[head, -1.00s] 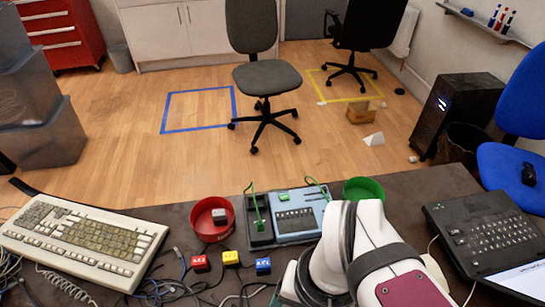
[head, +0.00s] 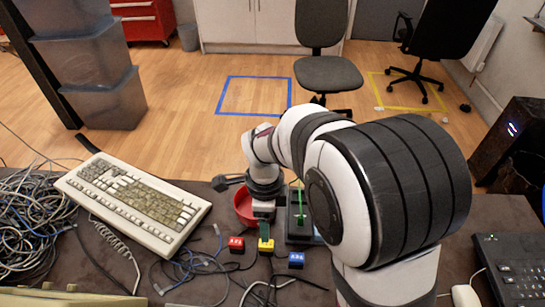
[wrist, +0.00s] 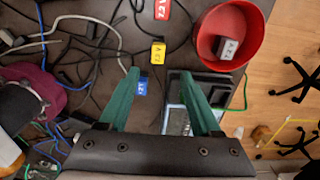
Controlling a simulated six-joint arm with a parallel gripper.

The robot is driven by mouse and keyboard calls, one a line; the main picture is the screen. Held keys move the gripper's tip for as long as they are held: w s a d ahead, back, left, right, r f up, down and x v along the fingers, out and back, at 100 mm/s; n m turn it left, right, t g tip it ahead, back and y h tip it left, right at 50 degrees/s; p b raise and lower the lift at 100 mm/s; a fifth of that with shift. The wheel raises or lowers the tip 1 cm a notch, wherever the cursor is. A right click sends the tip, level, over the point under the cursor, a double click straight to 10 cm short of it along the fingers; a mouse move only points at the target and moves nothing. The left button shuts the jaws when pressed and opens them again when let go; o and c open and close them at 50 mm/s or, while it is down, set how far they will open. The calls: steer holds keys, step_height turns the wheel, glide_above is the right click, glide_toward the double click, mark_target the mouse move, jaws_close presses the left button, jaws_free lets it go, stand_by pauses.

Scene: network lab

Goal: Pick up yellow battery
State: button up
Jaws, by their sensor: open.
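The yellow battery (head: 266,246) lies on the dark table between a red battery (head: 236,244) and a blue battery (head: 296,260). In the wrist view, the yellow battery (wrist: 158,53) shows just beyond the fingertips, in line with the gap between them. My gripper (wrist: 160,75) is open and empty, its two green fingers spread wide. In the head view my gripper (head: 264,225) is above the yellow battery and partly hides it. The blue battery (wrist: 142,87) shows close by the left finger in the wrist view.
A red bowl (wrist: 204,45) holding a grey battery (wrist: 229,48) stands beside the row of batteries. A battery device (head: 290,220) is behind my arm. A keyboard (head: 135,203) and tangled cables (head: 35,215) are on the left. Loose cables surround the batteries.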

mark_target(266, 244)
step_height(266, 244, down, 11)
steer(key=shift+s+f, duration=0.1)
steer(key=shift+s, duration=0.05)
jaws_close()
stand_by(0.4)
